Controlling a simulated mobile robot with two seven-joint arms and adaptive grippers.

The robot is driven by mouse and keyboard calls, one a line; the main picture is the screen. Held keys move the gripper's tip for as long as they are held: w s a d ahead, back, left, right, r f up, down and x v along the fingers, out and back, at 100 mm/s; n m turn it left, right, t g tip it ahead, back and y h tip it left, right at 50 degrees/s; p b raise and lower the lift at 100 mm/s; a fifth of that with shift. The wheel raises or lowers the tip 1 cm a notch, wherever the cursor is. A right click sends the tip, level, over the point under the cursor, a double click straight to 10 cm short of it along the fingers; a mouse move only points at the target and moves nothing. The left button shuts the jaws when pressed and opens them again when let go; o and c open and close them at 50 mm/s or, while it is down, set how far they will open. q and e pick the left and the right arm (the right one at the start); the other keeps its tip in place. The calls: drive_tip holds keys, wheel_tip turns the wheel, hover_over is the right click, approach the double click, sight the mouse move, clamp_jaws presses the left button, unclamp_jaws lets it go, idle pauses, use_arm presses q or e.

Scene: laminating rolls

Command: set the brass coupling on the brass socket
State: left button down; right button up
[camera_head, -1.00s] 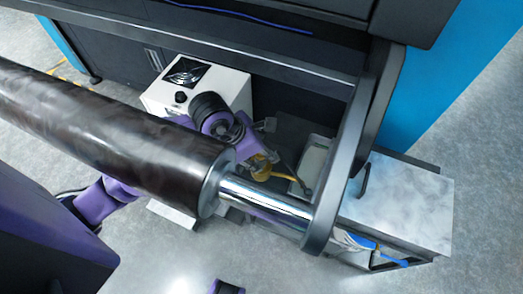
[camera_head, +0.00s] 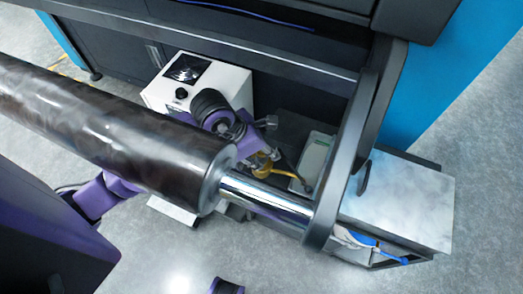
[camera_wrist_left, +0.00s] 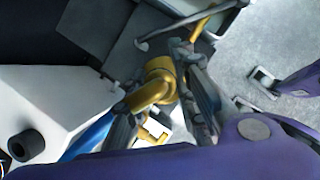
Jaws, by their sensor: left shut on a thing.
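The brass coupling (camera_wrist_left: 157,84) is a rounded, bent yellow-gold piece between the fingers of my left gripper (camera_wrist_left: 165,105) in the left wrist view. In the head view the coupling (camera_head: 261,165) shows just above the bare silver shaft, with my left gripper (camera_head: 258,150) shut on it. The large roll hides part of my left arm. I cannot clearly make out the brass socket; a yellow piece (camera_wrist_left: 150,134) lies below the coupling in the wrist view. Grey parts beside a purple link at the right of the wrist view may be my right gripper, but its jaws are unclear.
A dark roll (camera_head: 110,120) on a silver shaft (camera_head: 265,202) crosses the front, carried by a dark frame (camera_head: 352,150). A white box (camera_head: 215,85) stands behind the arm. A yellow-orange tube (camera_head: 285,172) and pale tray (camera_head: 315,155) lie right of the gripper. A grey-topped cabinet (camera_head: 405,200) stands farther right.

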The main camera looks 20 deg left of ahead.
idle(0.5)
idle(0.3)
use_arm(q)
drive_tip(key=shift+f, duration=0.25)
drive_tip(key=shift+f, duration=0.35)
drive_tip(key=c, duration=1.7)
unclamp_jaws()
drive_tip(key=shift+r, duration=0.15)
